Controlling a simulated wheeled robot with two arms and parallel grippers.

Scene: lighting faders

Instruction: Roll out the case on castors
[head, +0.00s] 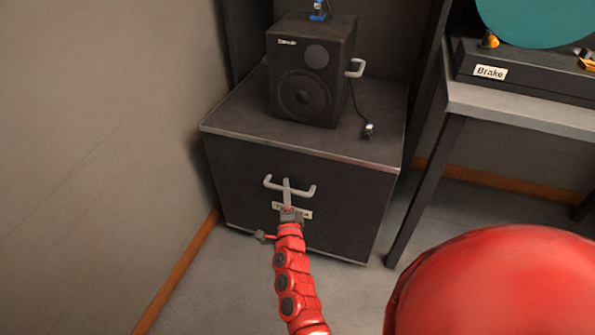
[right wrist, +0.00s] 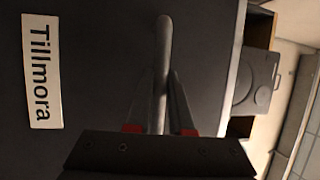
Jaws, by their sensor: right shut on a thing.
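The dark case (head: 345,195) stands on the floor against the left wall, with a grey bar handle (head: 306,192) on its front. A white label on the front reads "Tillmora" in the right wrist view (right wrist: 42,70). My right gripper (head: 287,190) is at the middle of the handle and shut on it. In the right wrist view the handle (right wrist: 163,45) runs between the two fingers (right wrist: 162,90). No castors can be made out under the case. My left gripper is not in view.
A black speaker (head: 303,95) with a side handle and a cable stands on the case top. To the right is a table (head: 520,108) with dark legs, bearing a box labelled "Brake" (head: 490,72). The grey floor (head: 225,285) in front of the case is clear apart from my arm.

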